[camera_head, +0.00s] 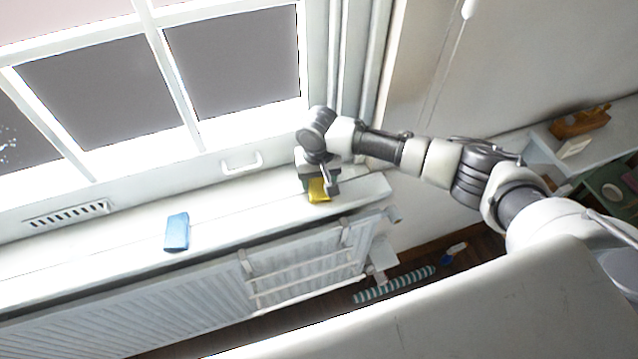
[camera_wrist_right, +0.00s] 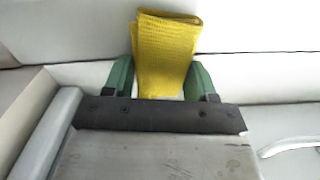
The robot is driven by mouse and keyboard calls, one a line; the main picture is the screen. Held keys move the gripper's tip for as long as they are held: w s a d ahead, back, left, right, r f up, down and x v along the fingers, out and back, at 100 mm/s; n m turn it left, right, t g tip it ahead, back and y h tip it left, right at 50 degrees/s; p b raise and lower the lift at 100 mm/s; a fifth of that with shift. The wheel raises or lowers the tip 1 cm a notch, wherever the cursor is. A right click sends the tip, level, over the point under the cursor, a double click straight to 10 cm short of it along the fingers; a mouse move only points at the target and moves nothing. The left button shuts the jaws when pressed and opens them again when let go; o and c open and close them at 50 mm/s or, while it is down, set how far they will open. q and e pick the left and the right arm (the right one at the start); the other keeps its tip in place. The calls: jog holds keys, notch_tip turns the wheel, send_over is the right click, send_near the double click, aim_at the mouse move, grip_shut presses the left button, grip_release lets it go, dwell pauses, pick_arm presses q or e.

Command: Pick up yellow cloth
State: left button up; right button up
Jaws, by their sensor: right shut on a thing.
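The yellow cloth (camera_head: 318,190) is at the right end of the white window sill (camera_head: 250,206) in the head view. It is folded and has a woven texture in the right wrist view (camera_wrist_right: 166,50). My right gripper (camera_head: 321,182) is at the cloth, and its green fingers (camera_wrist_right: 158,80) stand on both sides of it, shut on it. Whether the cloth still touches the sill is hard to tell. My left gripper is not in view.
A folded blue cloth (camera_head: 176,232) lies on the sill to the left. A radiator (camera_head: 170,300) with a rail (camera_head: 300,278) is below the sill. The window handle (camera_head: 242,163) is behind. A striped roll (camera_head: 395,285) lies on the floor. The sill between the cloths is clear.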

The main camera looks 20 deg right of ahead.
jog(key=shift+c, duration=0.6)
jog(key=shift+r, duration=0.15)
notch_tip(320, 180, up, 4)
jog(key=shift+s+d+b, duration=0.1)
jog(key=shift+b, duration=0.45)
jog(key=s+d+r, duration=0.5)
jog(key=s+r, duration=0.1)
jog(key=s, duration=0.4)
jog(key=shift+r+b, duration=0.4)
jog(key=shift+b, duration=0.05)
jog(key=shift+s+d, duration=0.1)
